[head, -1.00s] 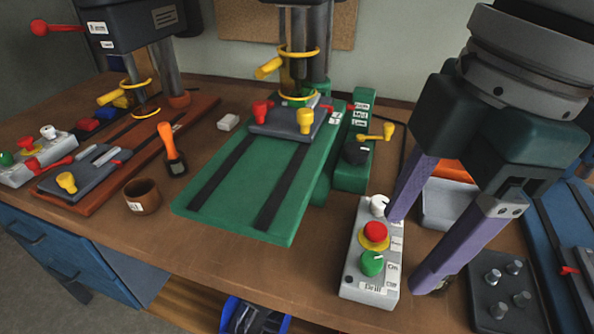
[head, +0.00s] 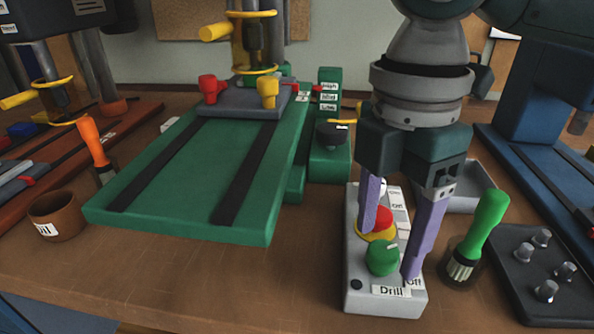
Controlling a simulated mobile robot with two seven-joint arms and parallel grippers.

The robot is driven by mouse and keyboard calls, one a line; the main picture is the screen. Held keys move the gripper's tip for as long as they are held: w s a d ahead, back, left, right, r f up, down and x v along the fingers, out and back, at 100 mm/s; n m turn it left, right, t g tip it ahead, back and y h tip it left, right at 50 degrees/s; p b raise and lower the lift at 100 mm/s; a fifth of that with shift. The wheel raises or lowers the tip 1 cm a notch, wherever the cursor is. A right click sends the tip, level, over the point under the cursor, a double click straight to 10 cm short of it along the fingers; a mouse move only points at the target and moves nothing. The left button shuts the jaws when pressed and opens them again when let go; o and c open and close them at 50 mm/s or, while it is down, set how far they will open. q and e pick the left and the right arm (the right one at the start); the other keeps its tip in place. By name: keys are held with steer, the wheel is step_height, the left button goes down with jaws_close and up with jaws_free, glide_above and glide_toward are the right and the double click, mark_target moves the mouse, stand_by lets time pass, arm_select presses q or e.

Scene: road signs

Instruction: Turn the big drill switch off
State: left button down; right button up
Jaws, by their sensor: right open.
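The grey control box (head: 360,290) stands on the bench near the front, below my right gripper. It is labelled "Drill" and carries a green knob (head: 382,259) with a light pointer mark at its front end. A red button (head: 380,220) on a yellow ring sits behind the knob, and a white knob behind that is mostly hidden. My right gripper (head: 388,258) is open and points down over the box. One purple finger is behind and left of the green knob, partly covering the red button. The other is to its right, near an "Off" label. Contact cannot be told.
A green drill press base (head: 180,215) fills the middle of the bench. A brown cup (head: 56,222) and an orange-handled tool (head: 95,140) are at left. A green-handled brush (head: 485,225) and a dark plate with metal pegs (head: 520,265) stand close right of the box.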

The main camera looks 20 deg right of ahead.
steer(key=shift+f, duration=0.8)
jaws_close()
